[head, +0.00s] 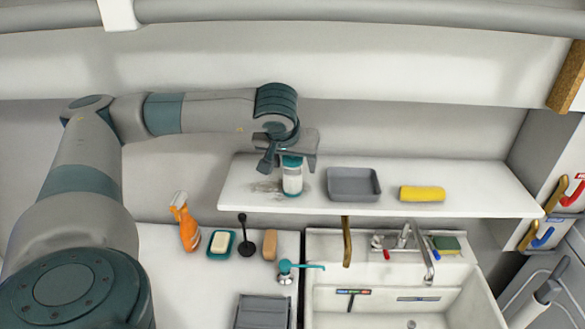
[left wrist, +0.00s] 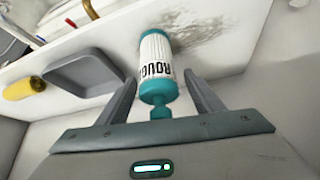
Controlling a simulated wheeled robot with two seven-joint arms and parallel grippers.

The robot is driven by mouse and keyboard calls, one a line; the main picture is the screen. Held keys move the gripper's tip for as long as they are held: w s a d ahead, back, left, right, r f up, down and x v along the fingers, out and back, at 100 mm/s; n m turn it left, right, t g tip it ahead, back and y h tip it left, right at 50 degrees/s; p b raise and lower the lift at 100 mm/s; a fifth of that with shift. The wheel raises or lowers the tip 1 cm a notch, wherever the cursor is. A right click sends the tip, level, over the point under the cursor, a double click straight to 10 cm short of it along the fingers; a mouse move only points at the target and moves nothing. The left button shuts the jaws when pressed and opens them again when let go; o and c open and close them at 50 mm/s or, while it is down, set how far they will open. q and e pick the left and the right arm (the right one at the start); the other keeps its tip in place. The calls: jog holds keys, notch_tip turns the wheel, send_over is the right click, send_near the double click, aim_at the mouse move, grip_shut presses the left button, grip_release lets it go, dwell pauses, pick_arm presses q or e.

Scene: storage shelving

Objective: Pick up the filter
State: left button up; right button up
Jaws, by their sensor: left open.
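The filter (head: 292,178) is a white cylinder with teal ends, standing on the white shelf (head: 460,205) near its left end. In the left wrist view the filter (left wrist: 156,58) shows a teal cap and dark lettering that reads "ROUG". My left gripper (head: 281,160) is just above and at the filter's top. In the left wrist view the open fingers of my left gripper (left wrist: 160,98) are on either side of the filter's capped end, with gaps on both sides. My right gripper is not in view.
A grey tray (head: 353,185) and a yellow roll (head: 422,193) lie on the shelf right of the filter. Below are an orange spray bottle (head: 186,222), a soap dish (head: 221,243), a brush (head: 269,245) and a sink (head: 470,300). A wall stands close behind the shelf.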

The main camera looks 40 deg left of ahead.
pick_arm(q)
jog(key=shift+w+a+f, duration=0.15)
jog(key=shift+w+f, duration=0.2)
jog(key=shift+f, duration=0.25)
jog(key=c, duration=1.3)
jog(key=shift+o, duration=0.2)
jog(key=shift+r, duration=0.1)
